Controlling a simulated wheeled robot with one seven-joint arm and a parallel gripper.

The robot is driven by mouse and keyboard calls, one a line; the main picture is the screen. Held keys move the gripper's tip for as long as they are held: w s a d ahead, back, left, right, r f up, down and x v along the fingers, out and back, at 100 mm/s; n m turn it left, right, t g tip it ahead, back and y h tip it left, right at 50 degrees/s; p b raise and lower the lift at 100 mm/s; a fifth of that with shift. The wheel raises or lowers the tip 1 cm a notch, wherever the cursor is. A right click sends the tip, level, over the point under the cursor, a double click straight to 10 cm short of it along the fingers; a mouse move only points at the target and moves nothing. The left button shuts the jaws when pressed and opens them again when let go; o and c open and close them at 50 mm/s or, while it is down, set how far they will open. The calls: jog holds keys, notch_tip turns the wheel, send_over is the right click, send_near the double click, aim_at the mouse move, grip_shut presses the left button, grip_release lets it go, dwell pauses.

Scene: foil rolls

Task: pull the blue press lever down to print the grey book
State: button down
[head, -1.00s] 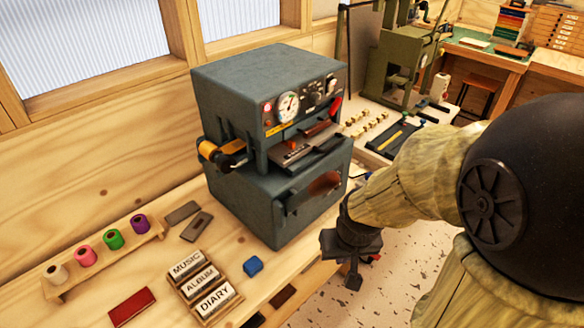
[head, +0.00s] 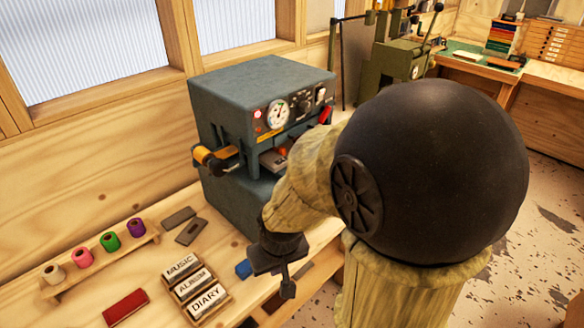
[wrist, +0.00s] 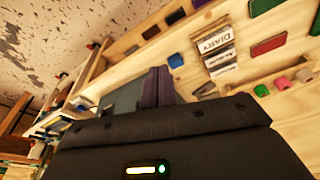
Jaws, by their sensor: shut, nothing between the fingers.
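The blue-grey press (head: 262,82) stands on the bench with a gauge and knobs on its front. A red handle (head: 325,115) shows at its right front, partly behind my arm; I see no blue-coloured lever. Part of a grey flat piece (head: 272,159) shows in the press opening. Two grey flat pieces, possibly books, lie on the bench left of the press (head: 178,218). My gripper (head: 287,290) is shut and empty, low in front of the press near the bench edge, apart from the handle. Its closed fingers also show in the wrist view (wrist: 158,85).
Beige, pink, green and purple foil rolls stand on a wooden rack (head: 105,262). Title blocks (head: 193,287), a red book (head: 125,306) and a small blue block (head: 243,268) lie on the bench. An orange-gold roll (head: 208,157) sits at the press's left. A green press (head: 400,60) stands behind.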

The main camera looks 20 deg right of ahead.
jog(key=w+d+r+n+h+p, duration=0.1)
jog(key=w+d+r+n+p, duration=0.1)
jog(key=r, duration=0.6)
jog(key=w+d+r+n+g+h+p, duration=0.1)
jog(key=w+d+r+n+p, duration=0.1)
jog(key=w+r, duration=0.5)
jog(key=w+d+r+n+g+h+p, duration=0.1)
jog(key=w+r+n+p, duration=0.3)
jog(key=r, duration=0.7)
jog(key=shift+w+d+h+p, duration=0.45)
jog(key=shift+h+p, duration=0.05)
jog(key=shift+p, duration=0.35)
jog(key=s+d+p+x, duration=0.1)
jog(key=s+p+x, duration=0.1)
jog(key=x, duration=1)
jog(key=shift+s+d+p, duration=0.2)
jog(key=shift+d+p, duration=0.2)
jog(key=shift+p, duration=0.15)
jog(key=shift+f, duration=0.15)
